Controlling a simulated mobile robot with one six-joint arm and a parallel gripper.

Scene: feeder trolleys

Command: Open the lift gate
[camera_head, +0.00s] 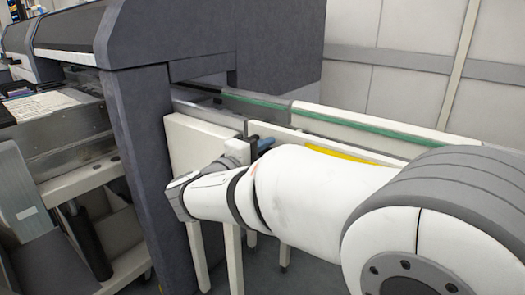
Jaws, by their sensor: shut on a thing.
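The lift gate appears to be the short white-panelled section (190,140) of the conveyor line, beside the dark grey machine. It looks level with the longer conveyor to its right. My arm also covers much of the lower panels.
The dark grey machine (145,130) stands at the left of the gate. The conveyor with a green belt (340,125) runs off to the right, before a pale wall (420,75). White legs (234,262) stand below on the grey floor. A metal feeder trolley (65,140) is at the far left.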

